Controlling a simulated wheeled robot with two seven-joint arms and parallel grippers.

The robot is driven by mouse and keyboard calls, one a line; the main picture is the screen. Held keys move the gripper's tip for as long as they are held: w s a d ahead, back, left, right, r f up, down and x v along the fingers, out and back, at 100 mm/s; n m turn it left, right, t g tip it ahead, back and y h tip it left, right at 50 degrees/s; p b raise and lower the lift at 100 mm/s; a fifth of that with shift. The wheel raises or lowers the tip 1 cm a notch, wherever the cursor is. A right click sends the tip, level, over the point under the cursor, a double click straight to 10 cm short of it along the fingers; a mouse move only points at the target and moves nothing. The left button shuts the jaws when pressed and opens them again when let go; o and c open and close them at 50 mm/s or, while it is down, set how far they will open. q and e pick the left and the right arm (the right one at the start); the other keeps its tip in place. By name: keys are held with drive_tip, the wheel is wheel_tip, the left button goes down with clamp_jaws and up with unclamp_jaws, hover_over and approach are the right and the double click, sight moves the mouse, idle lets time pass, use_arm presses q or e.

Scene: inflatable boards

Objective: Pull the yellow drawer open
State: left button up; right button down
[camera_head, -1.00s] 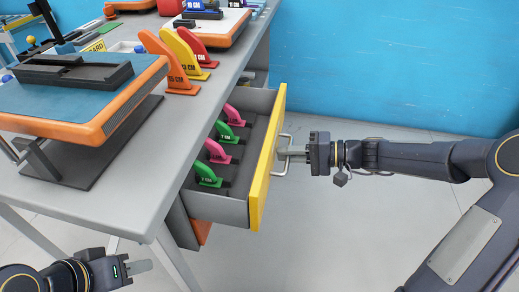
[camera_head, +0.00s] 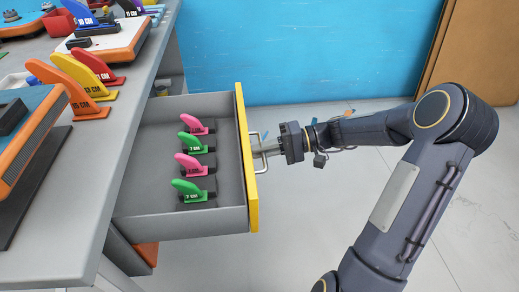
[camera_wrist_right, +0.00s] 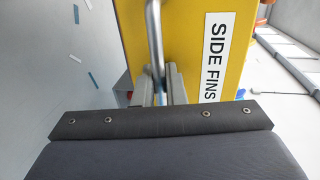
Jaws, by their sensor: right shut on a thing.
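The yellow drawer front (camera_head: 246,165) stands well out from the grey workbench in the head view, and the grey drawer interior (camera_head: 150,180) is exposed. Pink and green fins (camera_head: 194,168) lie in a row inside it. My right gripper (camera_head: 262,150) is shut on the metal drawer handle (camera_head: 256,136). In the right wrist view, the fingers (camera_wrist_right: 160,85) close around the handle bar (camera_wrist_right: 154,40), in front of the yellow face (camera_wrist_right: 185,40) labelled "SIDE FINS". My left gripper is not in view now.
The workbench top (camera_head: 75,195) carries orange, yellow and red fins (camera_head: 85,80) and a blue-and-orange board (camera_head: 35,130) at the left. A blue wall (camera_head: 300,50) is behind, with a brown panel (camera_head: 470,50) at the right. Floor right of the drawer is open.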

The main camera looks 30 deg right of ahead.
drive_tip(key=c, duration=1.9)
unclamp_jaws()
drive_tip(key=p+v, duration=0.1)
drive_tip(key=v, duration=0.6)
drive_tip(key=shift+s+d+p, duration=0.15)
drive_tip(key=shift+d+p, duration=0.2)
drive_tip(key=shift+d, duration=0.05)
